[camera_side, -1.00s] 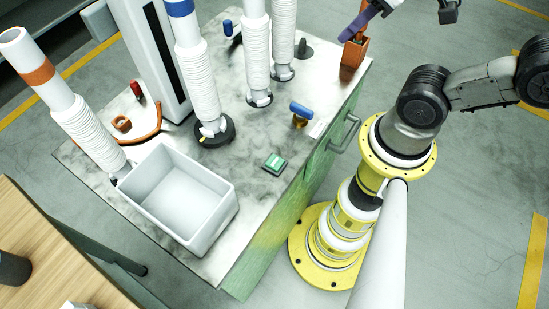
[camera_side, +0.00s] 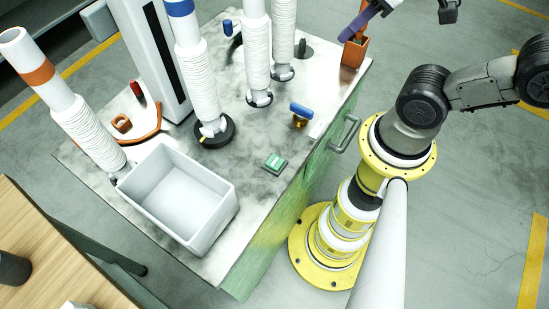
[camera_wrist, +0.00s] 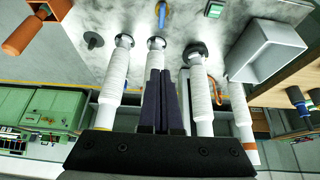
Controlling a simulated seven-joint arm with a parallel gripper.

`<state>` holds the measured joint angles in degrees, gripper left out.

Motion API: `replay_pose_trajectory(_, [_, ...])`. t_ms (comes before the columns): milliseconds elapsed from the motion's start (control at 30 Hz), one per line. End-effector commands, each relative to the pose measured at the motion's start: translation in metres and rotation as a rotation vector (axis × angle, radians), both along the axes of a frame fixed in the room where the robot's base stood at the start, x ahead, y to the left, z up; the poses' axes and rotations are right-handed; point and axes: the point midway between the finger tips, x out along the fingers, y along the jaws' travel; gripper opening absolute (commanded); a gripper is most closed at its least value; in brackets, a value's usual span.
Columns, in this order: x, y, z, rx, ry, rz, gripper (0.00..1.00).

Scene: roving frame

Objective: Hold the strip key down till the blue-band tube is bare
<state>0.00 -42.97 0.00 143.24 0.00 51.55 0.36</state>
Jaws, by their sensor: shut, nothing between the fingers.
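The blue-band tube (camera_side: 188,62) stands on a dark ring at the back of the bench, with its blue band near the top edge of the side view. A ribbed white sleeve covers its lower length. In the wrist view this tube (camera_wrist: 202,95) is right of my fingers, its band out of sight. A green key (camera_side: 275,163), which seems to be the strip key, lies on the bench right of the grey bin; it also shows in the wrist view (camera_wrist: 214,9). My gripper (camera_side: 344,37) is shut and empty at the bench's far right, well away from the key.
An orange-band tube (camera_side: 60,88) and two more sleeved tubes (camera_side: 257,50) stand nearby. A grey bin (camera_side: 226,205) is at the front. A blue-handled valve (camera_side: 301,109) stands behind the key. An orange holder (camera_side: 354,52) is near my gripper. Bench around the key is clear.

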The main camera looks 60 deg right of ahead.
Motion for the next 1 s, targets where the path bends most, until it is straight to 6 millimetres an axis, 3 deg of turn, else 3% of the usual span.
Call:
replay_pose_trajectory(67, [0.003, 0.000, 0.002, 0.013, -0.018, -0.025, 0.00])
replay_pose_trajectory(233, [0.033, -0.002, 0.015, 0.081, -0.161, -0.143, 0.00])
replay_pose_trajectory(467, [0.083, 0.013, 0.002, 0.238, -0.318, -0.258, 0.00])
replay_pose_trajectory(600, [0.103, 0.038, -0.022, 0.352, -0.358, -0.264, 0.00])
replay_pose_trajectory(733, [0.110, 0.069, -0.051, 0.458, -0.357, -0.240, 0.00])
replay_pose_trajectory(867, [0.102, 0.101, -0.086, 0.539, -0.314, -0.192, 0.00])
replay_pose_trajectory(1000, [0.081, 0.127, -0.126, 0.568, -0.239, -0.121, 0.00])
